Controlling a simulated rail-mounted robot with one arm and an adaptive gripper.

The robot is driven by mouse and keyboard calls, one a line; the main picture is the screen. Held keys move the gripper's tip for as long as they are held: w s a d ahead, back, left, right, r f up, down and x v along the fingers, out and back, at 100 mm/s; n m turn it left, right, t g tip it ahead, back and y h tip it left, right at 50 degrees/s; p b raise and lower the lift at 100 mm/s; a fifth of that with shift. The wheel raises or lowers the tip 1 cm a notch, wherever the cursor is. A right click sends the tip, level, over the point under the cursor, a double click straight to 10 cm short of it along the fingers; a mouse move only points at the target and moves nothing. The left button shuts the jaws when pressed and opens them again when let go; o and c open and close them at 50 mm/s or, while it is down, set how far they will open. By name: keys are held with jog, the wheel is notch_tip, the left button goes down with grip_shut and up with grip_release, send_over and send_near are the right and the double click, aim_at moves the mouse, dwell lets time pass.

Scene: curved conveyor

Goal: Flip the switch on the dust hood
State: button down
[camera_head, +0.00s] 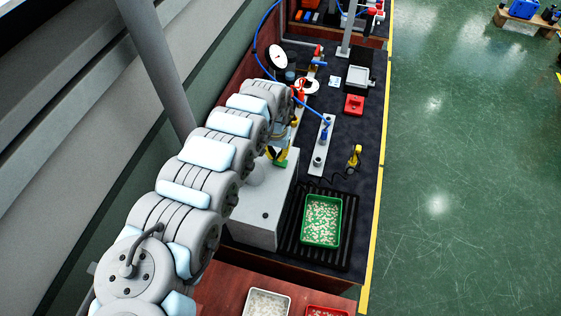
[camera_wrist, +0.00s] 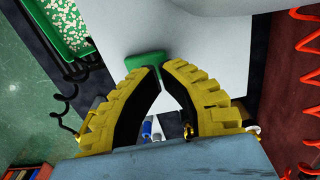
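The dust hood is a light grey box (camera_head: 255,222) in the middle of the head view, and its pale face (camera_wrist: 205,45) also fills the upper part of the wrist view. A green switch (camera_wrist: 146,60) sits on that face; in the head view a small green patch (camera_head: 281,163) shows beside my gripper. My gripper (camera_wrist: 160,69) has yellow fingers whose tips meet, with nothing seen between them. The tips are right at the lower right edge of the switch; I cannot tell if they touch it. In the head view my gripper (camera_head: 277,155) is partly hidden by my arm.
A green tray (camera_head: 339,221) of pale pieces stands on a black ribbed mat right of the hood. A yellow device (camera_head: 355,156), a grey plate (camera_head: 323,147) and a red box (camera_head: 354,105) are on the dark bench. A coiled red cable (camera_wrist: 305,82) hangs at right in the wrist view.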

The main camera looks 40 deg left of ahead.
jog(key=shift+f+b, duration=0.4)
jog(key=shift+f, duration=0.65)
dwell(0.6)
jog(key=shift+r, duration=0.15)
jog(key=shift+r+p, duration=3.5)
jog(key=shift+f, duration=0.1)
